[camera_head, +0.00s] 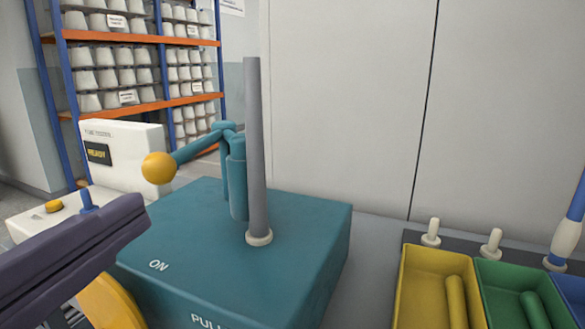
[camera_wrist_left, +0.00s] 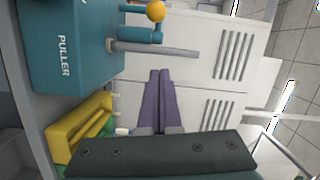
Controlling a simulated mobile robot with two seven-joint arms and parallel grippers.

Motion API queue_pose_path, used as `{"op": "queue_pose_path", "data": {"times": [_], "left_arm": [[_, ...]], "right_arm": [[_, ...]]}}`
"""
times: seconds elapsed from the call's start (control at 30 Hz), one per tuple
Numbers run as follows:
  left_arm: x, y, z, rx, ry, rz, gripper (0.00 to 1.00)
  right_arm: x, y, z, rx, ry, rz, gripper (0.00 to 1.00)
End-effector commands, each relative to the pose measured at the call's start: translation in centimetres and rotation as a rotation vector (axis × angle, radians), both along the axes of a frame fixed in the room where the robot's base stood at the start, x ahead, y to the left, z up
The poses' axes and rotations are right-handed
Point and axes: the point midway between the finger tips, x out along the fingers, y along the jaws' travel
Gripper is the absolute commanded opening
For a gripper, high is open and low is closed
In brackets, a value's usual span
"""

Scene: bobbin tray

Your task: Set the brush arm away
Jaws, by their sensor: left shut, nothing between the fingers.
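The brush arm (camera_head: 200,146) is a teal jointed lever with an orange-yellow ball knob (camera_head: 158,168) at its end. It is hinged on a teal post on the PULLER box (camera_head: 310,225), beside an upright grey spindle (camera_head: 255,150). The ball points left, away from the spindle. In the left wrist view, turned sideways, the ball (camera_wrist_left: 156,11) and spindle (camera_wrist_left: 155,48) show near the top. My left gripper (camera_head: 138,210) has dark purple fingers, shut and empty, in front of and below the ball, apart from it. Its fingers also show in the wrist view (camera_wrist_left: 159,78).
A white unit with a READY display (camera_head: 98,154) stands behind left. Yellow (camera_head: 408,290) and green (camera_head: 490,280) bins sit at right, with pale pegs behind. Racks of white cones (camera_head: 60,70) stand at back left. Grey cabinet doors (camera_head: 350,100) close off the back.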

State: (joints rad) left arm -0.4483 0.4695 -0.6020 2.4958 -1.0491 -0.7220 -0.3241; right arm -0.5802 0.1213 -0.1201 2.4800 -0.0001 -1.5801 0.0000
Motion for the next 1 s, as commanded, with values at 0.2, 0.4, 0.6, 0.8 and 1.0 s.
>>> {"op": "queue_pose_path", "data": {"times": [0.2,0.4,0.6,0.8,1.0], "left_arm": [[2.0,-0.2,0.2,0.001,-0.005,0.002,0.0],[5.9,-0.7,0.0,0.001,-0.005,0.002,0.0],[10.0,-1.2,-0.3,0.0,-0.004,0.003,0.0],[10.9,1.5,-1.1,0.003,0.002,0.001,0.0],[11.2,2.5,-1.3,-0.001,0.001,0.002,0.0]], "right_arm": [[0.0,0.0,0.7,-0.002,0.0,0.002,0.0],[0.0,0.0,1.3,-0.002,0.0,0.002,0.0],[0.0,0.0,1.5,-0.001,0.0,0.001,0.0],[0.0,0.0,1.4,-0.001,0.0,0.001,0.0],[0.0,0.0,1.4,0.0,0.0,0.0,0.0]]}}
